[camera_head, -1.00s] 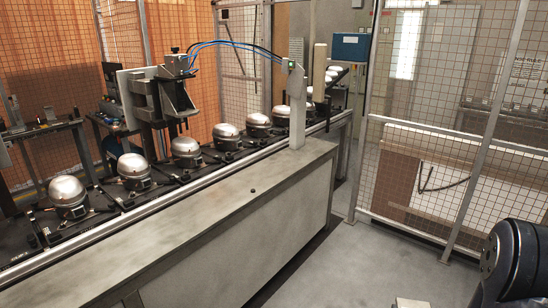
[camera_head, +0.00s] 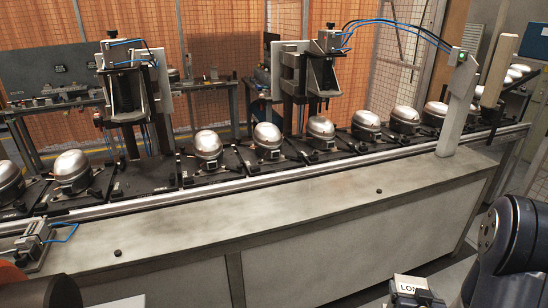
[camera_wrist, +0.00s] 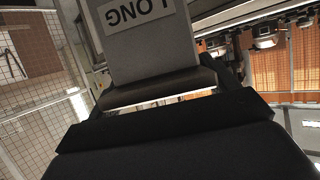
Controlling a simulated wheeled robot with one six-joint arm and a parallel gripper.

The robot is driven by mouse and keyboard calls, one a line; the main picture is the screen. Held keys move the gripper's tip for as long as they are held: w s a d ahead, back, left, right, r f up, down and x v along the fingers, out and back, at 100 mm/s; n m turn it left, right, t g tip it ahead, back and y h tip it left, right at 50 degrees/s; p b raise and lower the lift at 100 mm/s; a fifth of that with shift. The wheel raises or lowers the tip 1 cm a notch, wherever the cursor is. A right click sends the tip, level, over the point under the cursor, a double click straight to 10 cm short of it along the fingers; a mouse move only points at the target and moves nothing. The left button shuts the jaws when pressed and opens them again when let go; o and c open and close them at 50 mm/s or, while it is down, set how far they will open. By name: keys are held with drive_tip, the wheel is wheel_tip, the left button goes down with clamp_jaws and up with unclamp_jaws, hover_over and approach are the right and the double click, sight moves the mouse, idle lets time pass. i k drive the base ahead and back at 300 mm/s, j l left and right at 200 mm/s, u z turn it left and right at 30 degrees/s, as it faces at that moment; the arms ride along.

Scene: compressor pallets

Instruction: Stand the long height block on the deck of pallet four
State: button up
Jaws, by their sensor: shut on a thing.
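The long height block (camera_wrist: 148,45) is a pale grey block with a white label reading LONG. In the wrist view my gripper (camera_wrist: 155,92) is shut on it, and the block stretches away past the top edge. In the head view the block's labelled end (camera_head: 410,286) shows at the bottom edge, right of centre, beside my dark arm, away from the line. The pallets are dark flat plates in a row along the conveyor, such as one plate (camera_head: 143,181) with a bare deck. Their numbers are too small to read, so I cannot tell which is pallet four.
Silver-domed compressors (camera_head: 208,144) stand on most pallets. Two press stations (camera_head: 127,90) and (camera_head: 318,75) rise behind the line. A grey post (camera_head: 458,105) and a tan upright post (camera_head: 497,70) stand at the right. The grey front ledge (camera_head: 300,205) is mostly clear.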

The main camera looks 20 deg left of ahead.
sight(146, 173)
drive_tip(key=i+u, duration=0.15)
drive_tip(key=u, duration=0.2)
drive_tip(key=i+u, duration=0.2)
drive_tip(key=u, duration=0.15)
drive_tip(key=i+u, duration=0.15)
drive_tip(key=u, duration=0.2)
drive_tip(key=i+u, duration=0.45)
